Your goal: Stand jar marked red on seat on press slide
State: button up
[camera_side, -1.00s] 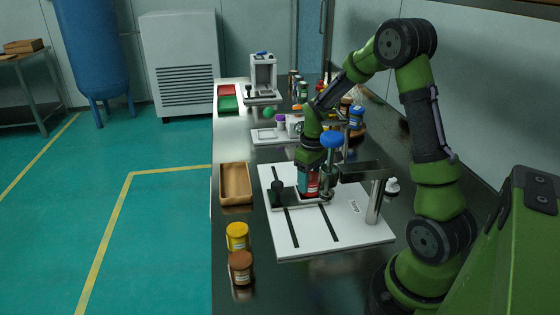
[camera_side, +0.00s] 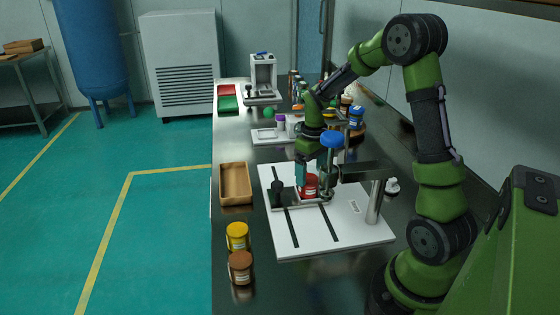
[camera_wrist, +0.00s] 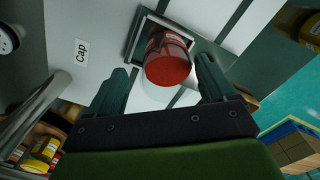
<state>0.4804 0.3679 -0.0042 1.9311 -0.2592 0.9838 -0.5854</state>
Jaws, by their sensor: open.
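The red jar (camera_side: 310,186) stands upright on the press slide, beside the dark knob (camera_side: 278,190). My gripper (camera_side: 309,172) is open just above the jar in the side view. In the wrist view my gripper (camera_wrist: 162,75) has a finger on either side of the jar, apart from it.
The press post (camera_side: 374,202) and arm (camera_side: 362,171) are close on the right. A wooden tray (camera_side: 236,184) is left of the white base plate (camera_side: 350,235). Yellow (camera_side: 237,236) and brown (camera_side: 241,267) jars stand in front. Several jars and bottles stand farther back.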

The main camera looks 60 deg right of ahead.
notch_tip(320, 180, up, 9)
dwell(0.3)
jog(key=a+r+m+t+y, duration=0.1)
jog(key=a+r+m+t, duration=0.3)
jog(key=a, duration=1.1)
jog(key=s+a+r+n+t, duration=0.1)
jog(key=s+a+r+t, duration=0.2)
jog(key=s+a, duration=0.3)
jog(key=s, duration=0.4)
jog(key=shift+r+n+y, duration=0.3)
jog(key=shift+y, duration=0.1)
jog(key=shift+o, duration=0.2)
jog(key=shift+s+a+f, duration=0.1)
jog(key=shift+s+a, duration=0.05)
jog(key=shift+s, duration=0.25)
